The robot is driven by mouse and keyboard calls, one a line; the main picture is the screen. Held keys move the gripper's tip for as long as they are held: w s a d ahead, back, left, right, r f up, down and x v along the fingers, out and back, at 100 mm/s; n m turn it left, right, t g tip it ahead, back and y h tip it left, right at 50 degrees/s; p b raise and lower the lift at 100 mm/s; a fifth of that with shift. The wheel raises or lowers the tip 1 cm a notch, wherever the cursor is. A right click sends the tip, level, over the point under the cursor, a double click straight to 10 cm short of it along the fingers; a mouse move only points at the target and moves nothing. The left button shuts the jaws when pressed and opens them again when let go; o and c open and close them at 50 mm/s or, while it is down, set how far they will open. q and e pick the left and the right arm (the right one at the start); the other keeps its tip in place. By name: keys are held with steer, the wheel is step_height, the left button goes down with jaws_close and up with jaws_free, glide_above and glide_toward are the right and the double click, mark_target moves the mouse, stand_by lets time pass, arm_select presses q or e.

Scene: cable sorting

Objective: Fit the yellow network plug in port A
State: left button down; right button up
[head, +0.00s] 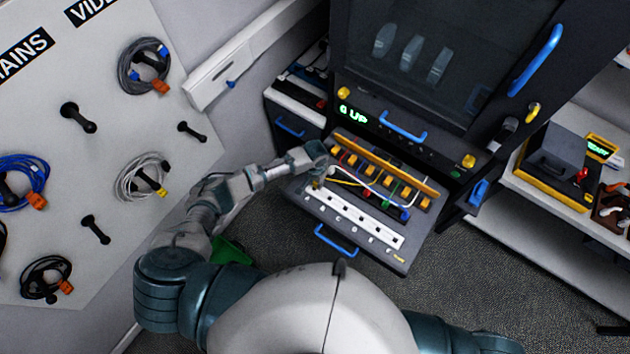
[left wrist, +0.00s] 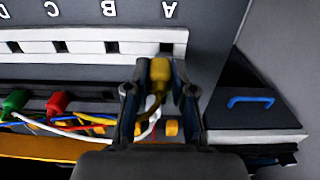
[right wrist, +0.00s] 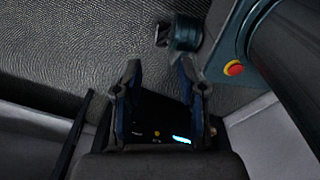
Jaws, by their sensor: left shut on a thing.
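My left gripper (head: 317,176) is over the left end of the pulled-out tray. It is shut on the yellow network plug (left wrist: 160,72), which sits between its fingers with its cable running back. The plug's tip points at the white port strip (left wrist: 100,36). The dark opening of port A (left wrist: 167,47) shows just beyond the tip, so the plug is outside it; I cannot tell whether they touch. Port A is the strip's leftmost port in the head view. My right gripper (right wrist: 159,78) is open and empty in the right wrist view, over dark floor.
Red (left wrist: 57,103) and green (left wrist: 15,103) plugs and tangled cables lie beside the strip. An orange bar (head: 385,165) runs along the tray's back. The dark cabinet (head: 430,60) stands behind. A pegboard with coiled cables (head: 145,65) is at left, a shelf at right.

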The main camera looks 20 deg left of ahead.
arm_select(q)
steer(key=shift+d+f, duration=0.1)
steer(key=shift+f, duration=0.25)
steer(key=shift+a, duration=0.35)
arm_select(e)
steer(key=shift+d, duration=0.6)
arm_select(q)
steer(key=shift+f, duration=0.1)
arm_select(e)
steer(key=shift+a, duration=0.6)
arm_select(q)
steer(key=shift+d+f, duration=0.1)
arm_select(e)
steer(key=shift+d+f, duration=0.1)
arm_select(q)
steer(key=shift+f, duration=0.2)
arm_select(e)
steer(key=shift+d, duration=0.3)
arm_select(q)
steer(key=shift+a+f, duration=0.25)
steer(key=shift+f, duration=0.35)
arm_select(e)
steer(key=shift+a, duration=0.15)
